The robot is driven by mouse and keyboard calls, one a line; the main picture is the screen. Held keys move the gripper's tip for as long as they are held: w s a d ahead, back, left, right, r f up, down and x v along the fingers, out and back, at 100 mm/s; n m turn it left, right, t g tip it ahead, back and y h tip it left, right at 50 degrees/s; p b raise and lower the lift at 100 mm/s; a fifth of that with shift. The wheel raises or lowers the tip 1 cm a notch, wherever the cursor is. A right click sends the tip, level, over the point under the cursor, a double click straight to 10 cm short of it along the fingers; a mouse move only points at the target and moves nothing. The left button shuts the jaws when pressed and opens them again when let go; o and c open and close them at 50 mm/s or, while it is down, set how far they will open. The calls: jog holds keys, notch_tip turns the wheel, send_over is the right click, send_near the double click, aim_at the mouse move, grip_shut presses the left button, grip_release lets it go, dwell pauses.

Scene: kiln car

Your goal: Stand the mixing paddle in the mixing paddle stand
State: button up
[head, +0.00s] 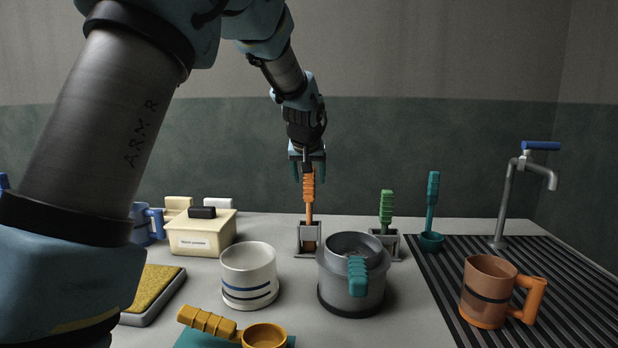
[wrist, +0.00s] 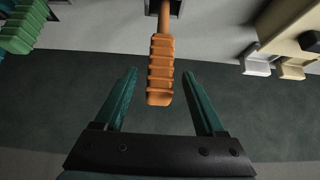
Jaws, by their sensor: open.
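The orange-handled utensil that I take for the mixing paddle (head: 309,187) stands upright, its lower end inside a small grey stand (head: 301,238) at the back middle of the counter. My gripper (head: 308,178) is above the stand, pointing down, with its teal fingers around the level of the handle's top. In the wrist view, the ribbed orange handle (wrist: 160,85) lies between the two spread fingers (wrist: 160,73), with a gap on each side. My gripper is open and not closed on it. The stand shows only partly at the top edge of the wrist view (wrist: 177,8).
A green-handled utensil (head: 387,205) stands in a similar stand to the right. A grey pot (head: 340,290) and white striped cup (head: 248,275) are in front. A lidded box (head: 190,238) is left; a teal ladle (head: 432,215), orange mug (head: 485,290) and tap (head: 505,205) are right.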

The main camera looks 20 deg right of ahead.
jog(key=p+v, duration=0.1)
jog(key=v, duration=0.6)
dwell(1.3)
jog(key=shift+s+a+r, duration=0.1)
jog(key=shift+s+r, duration=0.05)
jog(key=b+v, duration=0.1)
jog(key=v, duration=0.9)
jog(key=shift+s+a+r, duration=0.15)
jog(key=shift+s+r, duration=0.1)
jog(key=shift+f, duration=0.1)
dwell(0.3)
jog(key=w+a+f+n+g+y+p, duration=0.2)
jog(key=a+f, duration=1)
jog(key=a, duration=0.5)
jog(key=s+a+f+n+g+p, duration=0.1)
jog(key=s+a+f, duration=0.5)
jog(key=a, duration=0.2)
jog(key=s+a+f+n+g+y+p, duration=0.1)
jog(key=s+a+f+g, duration=0.1)
jog(key=s+a+f, duration=0.4)
jog(key=a, duration=0.3)
jog(key=shift+n, duration=0.3)
